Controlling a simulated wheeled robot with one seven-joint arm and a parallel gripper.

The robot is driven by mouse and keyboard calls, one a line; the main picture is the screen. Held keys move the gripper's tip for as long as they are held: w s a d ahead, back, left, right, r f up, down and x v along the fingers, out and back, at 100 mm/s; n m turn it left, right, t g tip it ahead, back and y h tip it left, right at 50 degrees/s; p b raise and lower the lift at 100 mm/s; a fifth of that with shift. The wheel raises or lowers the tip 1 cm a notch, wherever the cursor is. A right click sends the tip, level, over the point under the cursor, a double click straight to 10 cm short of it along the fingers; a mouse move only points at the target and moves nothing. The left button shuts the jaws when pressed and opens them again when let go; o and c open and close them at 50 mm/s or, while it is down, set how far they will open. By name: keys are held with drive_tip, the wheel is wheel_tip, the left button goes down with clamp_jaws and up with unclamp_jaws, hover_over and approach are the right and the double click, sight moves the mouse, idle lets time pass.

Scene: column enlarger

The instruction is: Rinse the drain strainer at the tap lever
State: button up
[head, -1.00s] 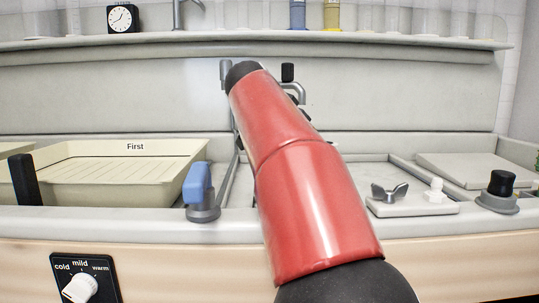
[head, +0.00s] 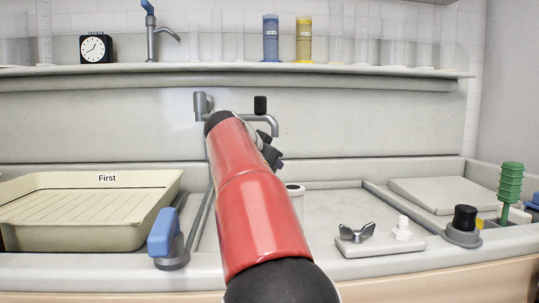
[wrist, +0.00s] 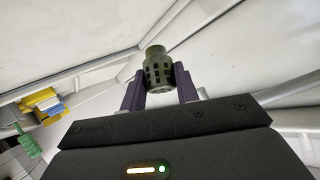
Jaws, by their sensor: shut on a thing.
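The drain strainer (wrist: 156,66) is a dark olive cylinder with slots and a narrower neck. In the wrist view my gripper (wrist: 159,74) is shut on it, one dark finger on each side. In the head view my red arm hides most of the gripper and I cannot make out the strainer. A grey wall tap (head: 268,122) with a black knob (head: 260,104) and bent spout is just beyond the arm's end; I cannot tell the exact gap. A blue lever (head: 163,232) on a grey base stands on the sink's front edge, left of the arm.
A cream tray (head: 88,235) marked "First" lies left. A wing nut plate (head: 379,242), a black knob (head: 464,220) and a green ribbed piece (head: 510,185) are right. The shelf (head: 230,72) holds glassware and a clock.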

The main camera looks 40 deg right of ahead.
drive_tip(key=w+d+f+p, duration=0.1)
drive_tip(key=w+d+p, duration=0.2)
drive_tip(key=w+d, duration=0.1)
drive_tip(key=shift+w, duration=0.55)
drive_tip(key=shift+f, duration=0.15)
drive_tip(key=shift+s+d, duration=0.1)
drive_tip(key=shift+d, duration=0.05)
drive_tip(key=shift+s+d, duration=0.3)
drive_tip(key=shift+d, duration=0.05)
drive_tip(key=shift+w+a, duration=0.15)
idle(0.4)
drive_tip(key=shift+w+a+b, duration=0.25)
drive_tip(key=shift+a+b, duration=0.05)
drive_tip(key=shift+s+d, duration=0.1)
drive_tip(key=shift+s+d, duration=0.3)
drive_tip(key=shift+d, duration=0.05)
